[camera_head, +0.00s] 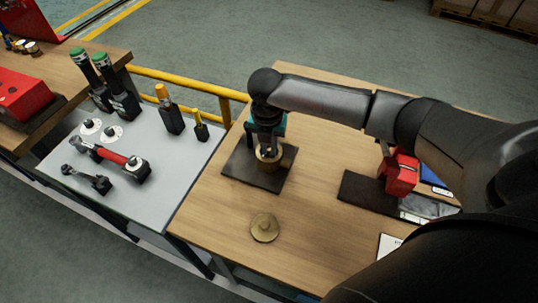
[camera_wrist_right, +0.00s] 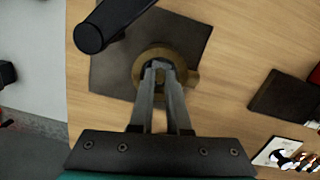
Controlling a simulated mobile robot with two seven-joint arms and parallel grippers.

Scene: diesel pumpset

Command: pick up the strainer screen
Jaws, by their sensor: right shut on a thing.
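A brass strainer body (camera_head: 270,160) stands on a dark square mat (camera_head: 247,174) on the wooden table. My right gripper (camera_head: 266,146) points down into its round opening. In the right wrist view, the brass rim (camera_wrist_right: 139,72) surrounds the fingertips of my right gripper (camera_wrist_right: 163,68). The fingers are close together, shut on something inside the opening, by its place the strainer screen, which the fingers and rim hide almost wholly. A round brass cover (camera_head: 264,228) lies apart on the bare wood nearer the front. My left gripper is not in view.
A red object (camera_head: 398,174) stands on a dark mat to the right, beside dark packets and papers. Bare wood is free around the cover.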

